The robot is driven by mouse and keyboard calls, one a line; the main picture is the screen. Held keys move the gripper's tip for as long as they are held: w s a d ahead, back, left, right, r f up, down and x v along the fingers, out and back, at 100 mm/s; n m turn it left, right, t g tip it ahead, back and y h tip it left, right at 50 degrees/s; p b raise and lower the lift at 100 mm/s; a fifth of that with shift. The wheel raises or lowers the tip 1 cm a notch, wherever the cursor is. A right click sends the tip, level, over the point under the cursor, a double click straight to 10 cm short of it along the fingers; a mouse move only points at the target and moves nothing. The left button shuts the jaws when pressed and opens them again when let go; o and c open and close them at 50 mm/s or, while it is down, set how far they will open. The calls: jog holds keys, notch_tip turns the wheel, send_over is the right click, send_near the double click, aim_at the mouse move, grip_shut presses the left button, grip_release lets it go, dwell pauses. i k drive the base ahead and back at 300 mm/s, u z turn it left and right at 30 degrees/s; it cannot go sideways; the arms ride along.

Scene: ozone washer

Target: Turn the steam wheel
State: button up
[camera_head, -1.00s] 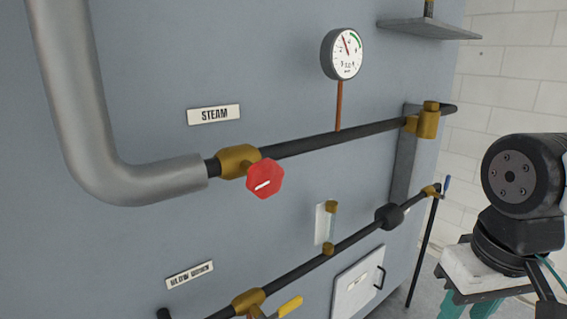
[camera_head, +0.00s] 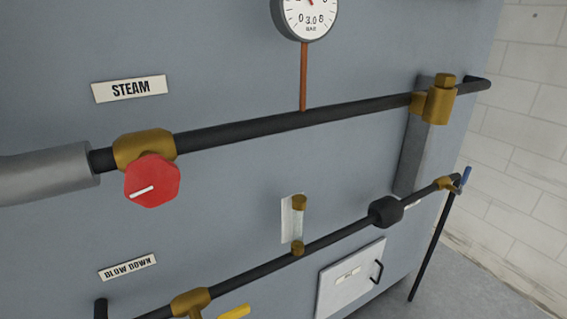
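The steam wheel (camera_head: 152,181) is a red, many-sided knob with a white line across its face, tilted up to the right. It sits on a brass valve (camera_head: 143,148) on a dark pipe, below a white STEAM label (camera_head: 130,88). The wheel is in full view at the left of the picture, with nothing in front of it. My gripper is not in view.
A pressure gauge (camera_head: 305,14) stands on a copper stem above the pipe (camera_head: 300,118). A thick grey pipe (camera_head: 45,174) joins at the left. Below are a BLOW DOWN label (camera_head: 128,267), a yellow handle (camera_head: 234,312) and a lower pipe (camera_head: 335,236). Open floor (camera_head: 465,270) lies at the right.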

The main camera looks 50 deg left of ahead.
aim_at(151, 181)
jog(key=z, duration=0.2)
jog(key=k, duration=1.15)
jog(key=u, duration=2.25)
